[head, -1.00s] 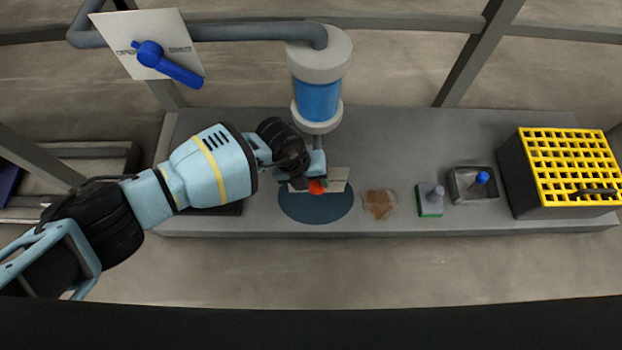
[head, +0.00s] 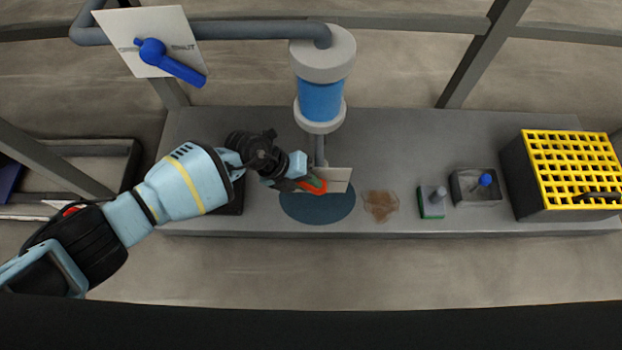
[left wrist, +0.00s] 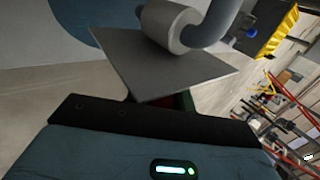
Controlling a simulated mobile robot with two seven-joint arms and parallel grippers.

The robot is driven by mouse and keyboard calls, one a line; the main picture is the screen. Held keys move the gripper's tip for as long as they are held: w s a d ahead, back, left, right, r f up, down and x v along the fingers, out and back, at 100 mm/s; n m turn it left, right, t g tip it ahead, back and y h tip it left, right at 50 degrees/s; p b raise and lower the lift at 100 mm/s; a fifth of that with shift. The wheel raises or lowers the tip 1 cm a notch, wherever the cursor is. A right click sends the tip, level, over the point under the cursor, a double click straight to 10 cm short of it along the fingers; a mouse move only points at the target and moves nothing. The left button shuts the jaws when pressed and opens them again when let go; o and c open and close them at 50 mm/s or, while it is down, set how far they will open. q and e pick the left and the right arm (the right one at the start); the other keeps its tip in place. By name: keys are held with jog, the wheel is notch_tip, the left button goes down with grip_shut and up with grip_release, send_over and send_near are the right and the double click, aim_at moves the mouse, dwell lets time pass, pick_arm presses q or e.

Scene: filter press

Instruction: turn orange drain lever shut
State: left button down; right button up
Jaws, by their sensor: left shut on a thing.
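The orange drain lever (head: 314,186) shows as a short curved strip in the head view. It lies beside a pale plate (head: 338,178) under the filter column. My left gripper (head: 300,184) is shut on the lever, and its fingers hide part of it. In the left wrist view a grey plate (left wrist: 150,62) and a thick pipe end (left wrist: 168,25) fill the middle, and the lever cannot be made out. My right gripper is not in view.
The blue and grey filter column (head: 320,98) stands just behind the lever. A blue handle (head: 170,62) is on a white panel at upper left. A brown stain (head: 380,206), a green-based block (head: 431,212), a small tray (head: 456,197) and a yellow-topped crate (head: 520,185) lie to the right.

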pick_arm(q)
jog(key=shift+s+a+f+h+b, duration=0.1)
jog(key=shift+a+f+h+b, duration=0.15)
jog(key=shift+f+h+b, duration=0.45)
jog(key=shift+a+r+h, duration=0.1)
jog(key=shift+r+h, duration=0.2)
jog(key=shift+h, duration=0.1)
jog(key=c, duration=1.2)
grip_release()
jog(key=shift+r, duration=0.1)
